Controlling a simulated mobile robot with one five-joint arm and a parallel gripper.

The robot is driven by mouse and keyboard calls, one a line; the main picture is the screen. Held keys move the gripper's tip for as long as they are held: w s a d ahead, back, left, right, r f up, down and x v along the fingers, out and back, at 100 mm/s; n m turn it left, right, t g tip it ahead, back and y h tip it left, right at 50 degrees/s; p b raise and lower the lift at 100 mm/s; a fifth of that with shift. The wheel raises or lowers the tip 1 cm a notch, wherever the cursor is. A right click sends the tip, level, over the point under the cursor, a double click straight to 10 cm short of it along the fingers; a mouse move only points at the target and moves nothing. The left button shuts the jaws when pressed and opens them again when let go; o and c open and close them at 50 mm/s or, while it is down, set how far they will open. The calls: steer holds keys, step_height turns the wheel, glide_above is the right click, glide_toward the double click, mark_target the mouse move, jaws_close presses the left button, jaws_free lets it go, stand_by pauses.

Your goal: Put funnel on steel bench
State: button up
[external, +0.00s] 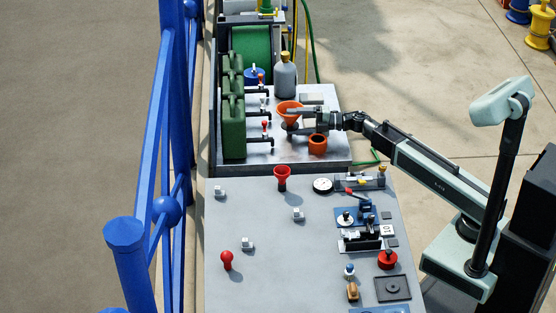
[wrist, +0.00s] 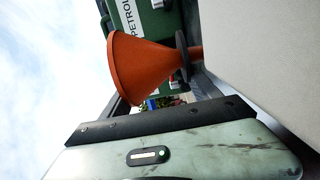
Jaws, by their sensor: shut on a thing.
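My gripper (external: 293,121) is shut on the orange funnel (external: 289,106). The funnel is upright, wide mouth up, held above the rear metal bench top (external: 278,157) beside the green cans. In the wrist view the orange funnel (wrist: 142,70) fills the middle, with a dark finger across its narrow end. Its spout tip is mostly hidden. A longer grey bench top (external: 255,208) lies in front of the rear one; I cannot tell which is the named steel bench.
Green petrol cans (external: 233,130) with taps stand left of the gripper. An orange cup (external: 318,144) is just below right; a grey bottle (external: 286,79) stands behind.

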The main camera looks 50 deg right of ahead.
steer(key=shift+r, duration=0.1)
steer(key=shift+f, duration=0.3)
steer(key=o, duration=1.6)
steer(key=shift+r, duration=0.1)
steer(key=shift+c, duration=0.2)
steer(key=shift+r, duration=0.1)
steer(key=v, duration=1.2)
